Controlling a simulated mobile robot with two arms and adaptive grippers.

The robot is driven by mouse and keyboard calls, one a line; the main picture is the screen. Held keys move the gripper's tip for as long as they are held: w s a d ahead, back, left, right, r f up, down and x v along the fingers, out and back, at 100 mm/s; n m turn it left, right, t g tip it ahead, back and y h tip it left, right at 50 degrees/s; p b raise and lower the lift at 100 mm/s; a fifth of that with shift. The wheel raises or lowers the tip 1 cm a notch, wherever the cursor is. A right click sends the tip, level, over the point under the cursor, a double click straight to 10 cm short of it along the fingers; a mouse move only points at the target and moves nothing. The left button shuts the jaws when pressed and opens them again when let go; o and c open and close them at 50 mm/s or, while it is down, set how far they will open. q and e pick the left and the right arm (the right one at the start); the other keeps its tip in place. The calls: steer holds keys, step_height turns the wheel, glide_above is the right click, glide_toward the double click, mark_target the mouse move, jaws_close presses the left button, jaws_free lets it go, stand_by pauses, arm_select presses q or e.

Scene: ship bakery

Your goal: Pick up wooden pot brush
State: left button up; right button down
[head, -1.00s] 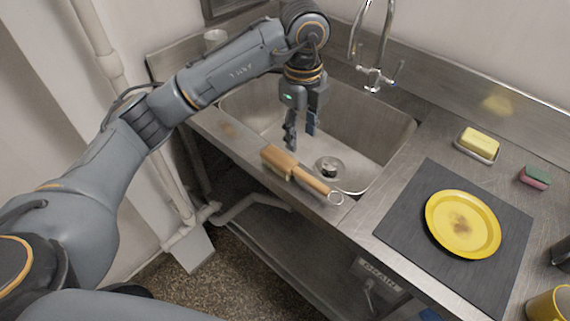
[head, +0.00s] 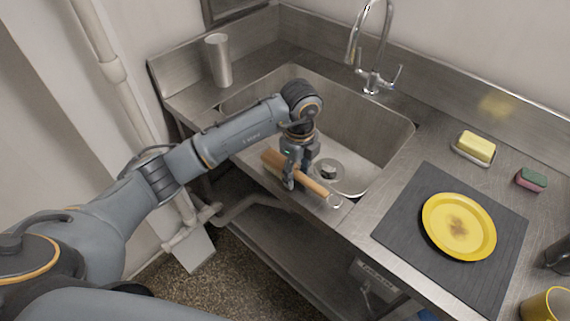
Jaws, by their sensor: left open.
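The wooden pot brush (head: 314,187) lies on the front rim of the sink, with its block head at the left and a metal ring at the handle's right end. My left gripper (head: 296,183) is open and low over the brush, pointing down, with its fingers at the middle where head and handle meet. The gripper hides part of the brush. I cannot tell whether the fingers touch it. My right gripper is not in view.
The steel sink basin (head: 352,137) is right behind the brush, with a tap (head: 372,75) at its back. A steel tumbler (head: 218,62) stands at the back left. A yellow plate (head: 459,226) on a dark mat (head: 404,222), butter-coloured soap (head: 477,147) and a sponge (head: 532,179) are to the right.

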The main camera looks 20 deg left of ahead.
mark_target(298, 177)
arm_select(q)
steer(key=shift+f, duration=0.3)
jaws_close()
steer(key=shift+r, duration=0.1)
steer(key=shift+r+b, duration=0.55)
steer(key=shift+r, duration=0.05)
steer(key=r, duration=0.2)
steer(key=s+r+b, duration=0.1)
steer(key=shift+d+r, duration=0.1)
steer(key=shift+d, duration=0.2)
steer(key=s+d+r, duration=0.4)
steer(key=s+r, duration=0.4)
steer(key=s, duration=0.4)
steer(key=shift+r+b, duration=0.25)
steer(key=shift+b, duration=0.05)
steer(key=shift+s, duration=0.1)
